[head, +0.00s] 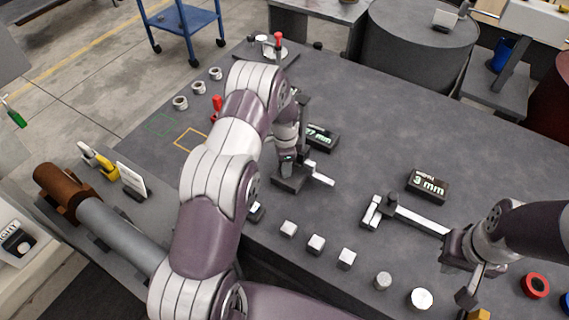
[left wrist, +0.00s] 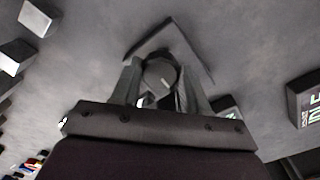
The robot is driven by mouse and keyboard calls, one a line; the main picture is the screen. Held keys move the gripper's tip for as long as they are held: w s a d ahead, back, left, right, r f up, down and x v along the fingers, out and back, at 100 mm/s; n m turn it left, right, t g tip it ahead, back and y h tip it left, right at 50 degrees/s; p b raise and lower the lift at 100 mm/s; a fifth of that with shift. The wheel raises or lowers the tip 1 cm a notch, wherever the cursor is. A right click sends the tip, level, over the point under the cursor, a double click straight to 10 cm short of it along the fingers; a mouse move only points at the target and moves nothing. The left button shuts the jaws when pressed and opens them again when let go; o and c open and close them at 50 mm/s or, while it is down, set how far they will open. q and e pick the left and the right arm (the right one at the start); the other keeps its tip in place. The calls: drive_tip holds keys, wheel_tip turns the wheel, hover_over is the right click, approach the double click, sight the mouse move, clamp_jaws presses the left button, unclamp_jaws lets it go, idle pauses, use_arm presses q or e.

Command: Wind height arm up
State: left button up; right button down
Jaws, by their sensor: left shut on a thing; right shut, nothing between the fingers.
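My left gripper (head: 288,165) is at the dark height gauge (head: 290,182), mostly hidden by my own arm in the head view. In the left wrist view, my left gripper (left wrist: 160,85) has its fingers around a round dark knob (left wrist: 160,72) with a pale mark, shut on it. A light bar (head: 322,177) sticks out low to the right of the gauge. A display (head: 320,136) behind it reads a value ending in "7 mm", partly covered. My right gripper (head: 468,292) is shut and empty at the lower right.
A second gauge (head: 405,214) lies to the right, with a display (head: 427,186) reading "3 mm". Several small metal blocks and cylinders (head: 316,244) line the bench's front. White rings (head: 198,88) stand at the far left. The back right of the bench (head: 400,120) is clear.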

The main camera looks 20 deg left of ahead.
idle(0.4)
use_arm(q)
drive_tip(key=o, duration=1.1)
drive_tip(key=shift+d, duration=0.1)
drive_tip(key=shift+c, duration=0.2)
